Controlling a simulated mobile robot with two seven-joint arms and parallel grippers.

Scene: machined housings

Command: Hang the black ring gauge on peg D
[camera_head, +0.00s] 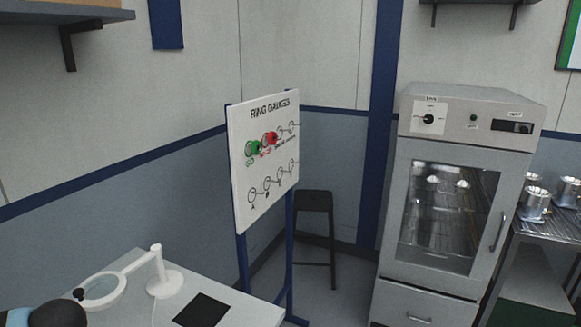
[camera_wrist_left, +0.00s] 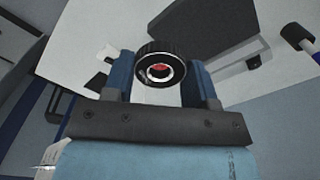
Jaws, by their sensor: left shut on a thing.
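The black ring gauge (camera_wrist_left: 160,68), with a knurled rim, a bright inner ring and red showing at its centre, is between the blue fingers of my left gripper (camera_wrist_left: 163,80) in the left wrist view. The gripper is shut on it. The white ring gauge board (camera_head: 262,170) stands upright in the middle of the head view. Its lower row holds several pegs, apparently empty; the rightmost one (camera_head: 291,168) is probably peg D, but its letter is too small to read surely. A green ring (camera_head: 253,151) and a red ring (camera_head: 269,140) hang in the upper row. My right gripper is not in view.
A white table (camera_head: 225,298) with a magnifier lamp (camera_head: 165,281) and a black mat (camera_head: 201,310) stands in front of the board. A dark stool (camera_head: 314,202) is behind it. An oven (camera_head: 448,200) and a metal shelf rack (camera_head: 545,228) stand at the right.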

